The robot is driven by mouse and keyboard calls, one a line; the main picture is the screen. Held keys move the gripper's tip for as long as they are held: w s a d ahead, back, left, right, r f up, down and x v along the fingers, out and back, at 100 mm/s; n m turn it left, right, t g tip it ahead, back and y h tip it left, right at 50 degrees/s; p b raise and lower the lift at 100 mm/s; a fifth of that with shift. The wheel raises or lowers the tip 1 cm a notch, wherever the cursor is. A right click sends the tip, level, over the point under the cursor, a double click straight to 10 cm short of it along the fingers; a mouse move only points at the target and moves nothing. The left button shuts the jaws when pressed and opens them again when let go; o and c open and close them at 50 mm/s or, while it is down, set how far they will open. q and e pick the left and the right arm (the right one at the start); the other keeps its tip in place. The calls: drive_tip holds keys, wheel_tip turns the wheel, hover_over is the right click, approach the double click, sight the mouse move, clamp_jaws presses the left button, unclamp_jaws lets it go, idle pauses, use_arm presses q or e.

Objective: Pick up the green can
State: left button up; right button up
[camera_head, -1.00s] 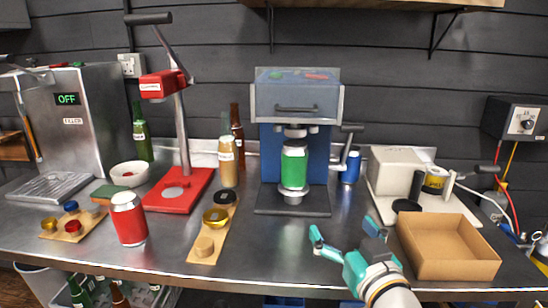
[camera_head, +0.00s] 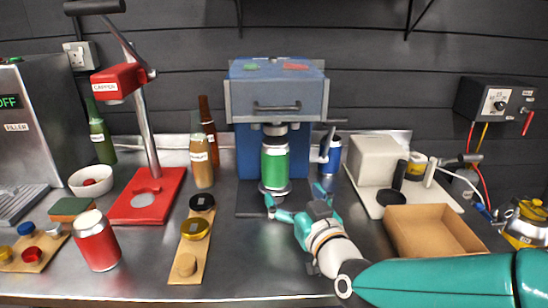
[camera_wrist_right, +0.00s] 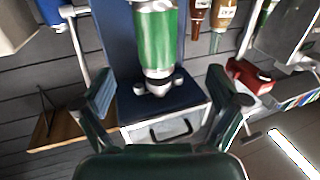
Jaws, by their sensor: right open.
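The green can (camera_head: 274,166) stands upright in the blue can-seaming machine (camera_head: 245,150), on its small round pedestal under the head. It also shows in the right wrist view (camera_wrist_right: 157,38), between and beyond the two fingers. My right gripper (camera_head: 296,201) is open and empty, in front of the machine and a little below and right of the can, with its fingers pointing toward it. It also shows in the right wrist view (camera_wrist_right: 167,98), fingers spread wide. I see no contact with the can. My left gripper is not in view.
A red can (camera_head: 96,242) stands at the left front. A wooden strip with lids (camera_head: 188,250) lies left of the machine. A red capper (camera_head: 146,200) and bottles (camera_head: 201,162) stand behind. The machine's lever (camera_head: 327,142) sticks out right.

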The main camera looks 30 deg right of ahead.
sight(280, 172)
drive_tip(key=x, duration=0.7)
drive_tip(key=shift+f, duration=0.15)
drive_tip(key=x, duration=0.1)
drive_tip(key=p+x, duration=0.1)
drive_tip(key=x, duration=0.2)
drive_tip(key=shift+d+r, duration=0.25)
drive_tip(key=shift+r, duration=0.05)
drive_tip(key=shift+w+d+p, duration=0.1)
drive_tip(key=shift+w+p, duration=0.2)
drive_tip(key=shift+w, duration=0.25)
drive_tip(key=c, duration=1.5)
drive_tip(key=shift+c, duration=0.5)
drive_tip(key=shift+r, duration=0.1)
